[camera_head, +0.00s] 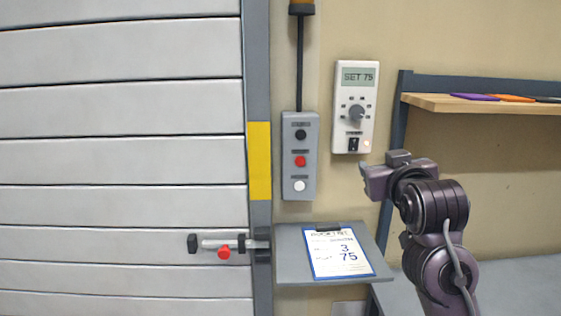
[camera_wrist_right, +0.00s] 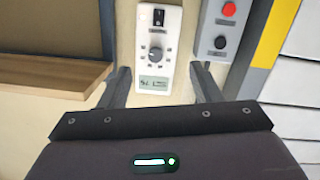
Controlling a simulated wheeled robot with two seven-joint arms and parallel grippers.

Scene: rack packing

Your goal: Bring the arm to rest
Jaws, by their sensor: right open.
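My right gripper (camera_head: 372,180) is raised in front of the wall, just below and right of the white control panel (camera_head: 355,108). Its two fingers stand apart with nothing between them in the right wrist view (camera_wrist_right: 160,82). The panel has a dial, a switch with a small lit lamp, and a display reading "SET 75". In the right wrist view the panel (camera_wrist_right: 155,50) appears upside down beyond the fingers; I see no contact. My left gripper is in neither view.
A grey button box (camera_head: 300,157) hangs left of the panel. A clipboard sheet (camera_head: 338,252) showing 3 and 75 lies on a grey ledge (camera_head: 288,262). A slatted shutter (camera_head: 120,110) with a red-knobbed latch (camera_head: 223,252) is left. A wooden shelf (camera_head: 480,106) is right.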

